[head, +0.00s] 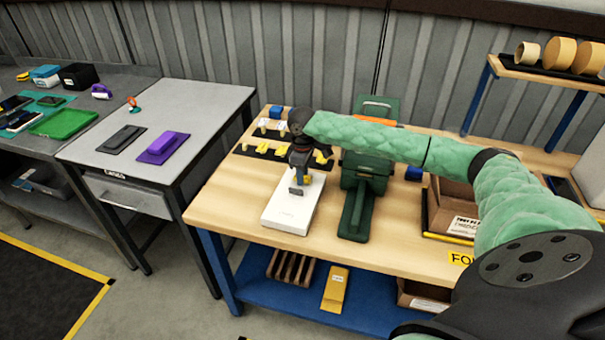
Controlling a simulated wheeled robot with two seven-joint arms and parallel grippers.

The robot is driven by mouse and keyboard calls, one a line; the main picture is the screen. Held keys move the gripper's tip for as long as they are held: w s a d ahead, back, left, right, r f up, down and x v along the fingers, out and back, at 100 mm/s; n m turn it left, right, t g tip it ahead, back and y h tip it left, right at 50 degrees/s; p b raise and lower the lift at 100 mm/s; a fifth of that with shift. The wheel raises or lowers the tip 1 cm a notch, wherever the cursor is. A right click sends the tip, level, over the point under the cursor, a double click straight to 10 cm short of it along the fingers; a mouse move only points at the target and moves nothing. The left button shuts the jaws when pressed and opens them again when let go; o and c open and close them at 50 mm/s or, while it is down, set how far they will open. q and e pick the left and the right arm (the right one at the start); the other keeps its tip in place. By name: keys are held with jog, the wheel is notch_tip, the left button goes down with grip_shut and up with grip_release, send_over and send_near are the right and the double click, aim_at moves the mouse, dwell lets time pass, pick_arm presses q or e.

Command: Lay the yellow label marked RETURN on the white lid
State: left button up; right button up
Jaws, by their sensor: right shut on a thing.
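The white lid (285,216) appears as a flat white slab near the front left of the wooden table. My right gripper (298,186) points down over the back part of the lid. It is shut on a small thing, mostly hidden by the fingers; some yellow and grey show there. I cannot tell whether it is the RETURN label or whether it touches the lid. Several small yellow pieces (262,149) lie on dark strips behind the lid; no marking on them is readable. My left gripper is not in view.
A dark green device (356,205) stands just right of the lid. An open carton (452,205) is farther right, partly behind my right arm. The wooden table (222,205) is bare left of the lid. A grey table (205,98) stands to the left.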

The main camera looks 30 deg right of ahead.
jog(key=shift+f, duration=0.25)
dwell(0.3)
jog(key=o, duration=1.4)
jog(key=shift+r, duration=0.1)
